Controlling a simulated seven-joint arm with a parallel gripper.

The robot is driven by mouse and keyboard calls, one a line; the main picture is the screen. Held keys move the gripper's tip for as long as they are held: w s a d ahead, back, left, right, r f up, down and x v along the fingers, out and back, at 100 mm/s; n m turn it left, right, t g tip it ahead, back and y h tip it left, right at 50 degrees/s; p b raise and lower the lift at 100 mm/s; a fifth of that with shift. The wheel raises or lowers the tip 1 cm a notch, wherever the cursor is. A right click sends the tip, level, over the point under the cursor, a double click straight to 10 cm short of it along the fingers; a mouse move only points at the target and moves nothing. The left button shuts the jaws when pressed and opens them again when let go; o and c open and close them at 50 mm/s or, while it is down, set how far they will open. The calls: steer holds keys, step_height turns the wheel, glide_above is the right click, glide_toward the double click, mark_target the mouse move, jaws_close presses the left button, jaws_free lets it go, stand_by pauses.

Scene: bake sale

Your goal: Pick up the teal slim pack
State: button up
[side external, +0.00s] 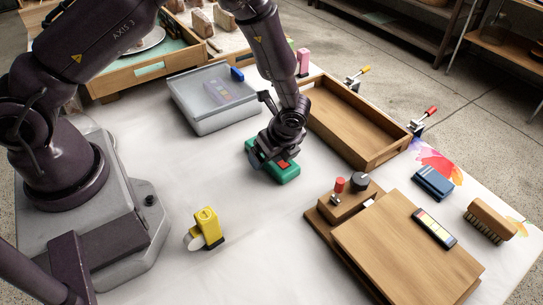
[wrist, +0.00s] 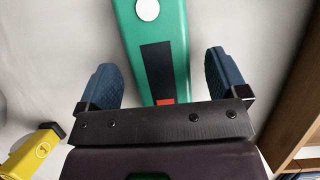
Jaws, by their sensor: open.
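The teal slim pack (side external: 288,176) lies on the white tabletop in the middle, below my gripper (side external: 266,161), which hides part of it in the side view. In the wrist view the teal pack (wrist: 172,28) has a white round spot, a black panel and a small red patch. My gripper (wrist: 163,82) is open, with one blue fingertip to the left of the pack and one to the right. A gap shows on both sides, and the near end of the pack is hidden behind the gripper body.
An empty wooden tray (side external: 384,153) stands right of the pack, and a grey translucent-lidded box (side external: 190,113) behind left. A yellow object (side external: 208,228) stands front left. A wooden board stand (side external: 400,250) with red and black knobs is front right. A blue block (side external: 433,183) and brush (side external: 490,221) lie farther right.

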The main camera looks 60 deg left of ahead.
steer(key=shift+a+f, duration=0.15)
steer(key=shift+f, duration=0.1)
steer(key=c, duration=1.1)
steer(key=shift+r, duration=0.15)
